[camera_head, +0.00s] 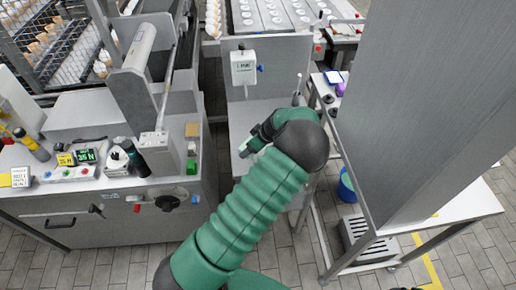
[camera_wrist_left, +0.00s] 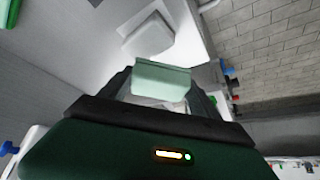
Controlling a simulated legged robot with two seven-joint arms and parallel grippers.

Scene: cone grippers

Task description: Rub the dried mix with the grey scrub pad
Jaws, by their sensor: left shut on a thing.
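My left arm rises from the bottom of the head view and bends at the dark elbow, with my left gripper (camera_head: 246,148) low over the grey metal surface in the middle. In the left wrist view my left gripper (camera_wrist_left: 165,100) is shut on a pale grey-green block (camera_wrist_left: 160,77), which looks like the scrub pad. A greyish-white part shows below the block, between the fingers. Whether the pad touches a surface I cannot tell. No dried mix can be made out clearly in either view. My right gripper is not in view.
A machine counter (camera_head: 110,200) with small green and yellow blocks (camera_head: 192,148) is at left. A bench, large grey panel (camera_head: 440,110) and blue bucket (camera_head: 347,186) are at right.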

